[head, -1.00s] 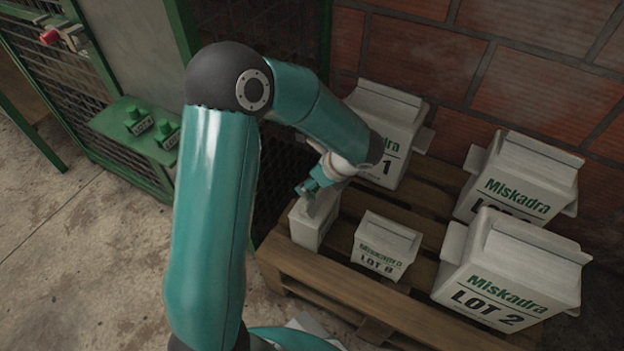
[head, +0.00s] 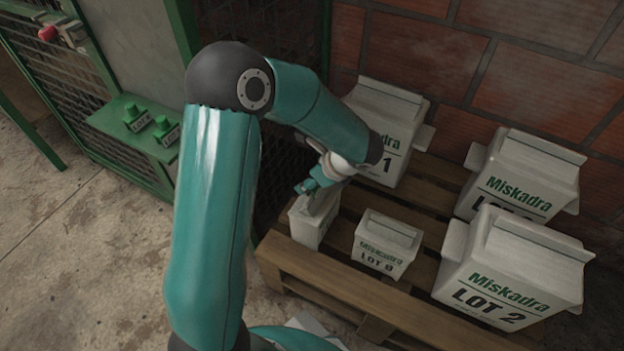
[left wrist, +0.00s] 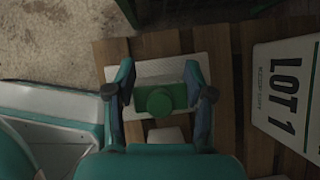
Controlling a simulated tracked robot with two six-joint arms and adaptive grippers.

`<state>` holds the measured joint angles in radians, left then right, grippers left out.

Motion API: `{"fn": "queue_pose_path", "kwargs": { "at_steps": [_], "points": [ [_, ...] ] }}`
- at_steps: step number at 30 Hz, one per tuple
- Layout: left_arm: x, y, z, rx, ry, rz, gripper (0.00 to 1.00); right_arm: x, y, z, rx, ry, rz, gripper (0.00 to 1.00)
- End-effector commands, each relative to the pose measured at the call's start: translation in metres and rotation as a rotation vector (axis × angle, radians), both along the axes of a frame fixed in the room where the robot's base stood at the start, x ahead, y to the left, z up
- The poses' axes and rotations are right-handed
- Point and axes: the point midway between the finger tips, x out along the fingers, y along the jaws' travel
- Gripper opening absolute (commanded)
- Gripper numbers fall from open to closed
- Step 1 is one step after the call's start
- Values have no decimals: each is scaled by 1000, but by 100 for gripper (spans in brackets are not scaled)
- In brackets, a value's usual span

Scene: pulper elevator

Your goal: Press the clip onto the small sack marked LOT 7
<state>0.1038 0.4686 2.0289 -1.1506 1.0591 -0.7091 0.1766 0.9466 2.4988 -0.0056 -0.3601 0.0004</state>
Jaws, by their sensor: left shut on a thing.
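My left gripper (head: 309,188) is at the top of a small white sack (head: 312,230) on the pallet's left front corner. The sack's marking cannot be read in the head view. In the left wrist view the left gripper (left wrist: 158,95) is shut on a green clip (left wrist: 160,101) with a round knob. The white sack top (left wrist: 152,68) shows right behind and below the clip. Whether the clip touches or grips the sack cannot be told. My right gripper is in neither view.
A small sack whose mark looks like LOT 8 (head: 385,246) stands just to the right on the wooden pallet (head: 330,284). Larger sacks LOT 1 (head: 388,125) and LOT 2 (head: 512,270) stand close by. Two green clips sit on a green shelf (head: 112,122) at left. A brick wall (head: 425,70) stands behind.

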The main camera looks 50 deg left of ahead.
Motion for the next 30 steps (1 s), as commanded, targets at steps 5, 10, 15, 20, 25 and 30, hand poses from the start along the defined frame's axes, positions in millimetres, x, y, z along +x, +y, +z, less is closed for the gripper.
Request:
{"fn": "queue_pose_path", "kwargs": {
  "at_steps": [5,10,15,20,25,30],
  "points": [
    [-1,-2,-3,-6,4,-4,29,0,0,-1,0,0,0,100],
    [-1,-2,-4,-7,5,-4,29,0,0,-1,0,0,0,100],
    [-1,-2,-4,-7,5,-4,78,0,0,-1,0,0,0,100],
    [-1,-2,-3,-6,4,-3,82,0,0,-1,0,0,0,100],
    [0,-1,-2,-4,2,-3,92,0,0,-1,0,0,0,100],
    [0,-1,-2,-4,2,-2,100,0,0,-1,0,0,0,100]
  ]
}}
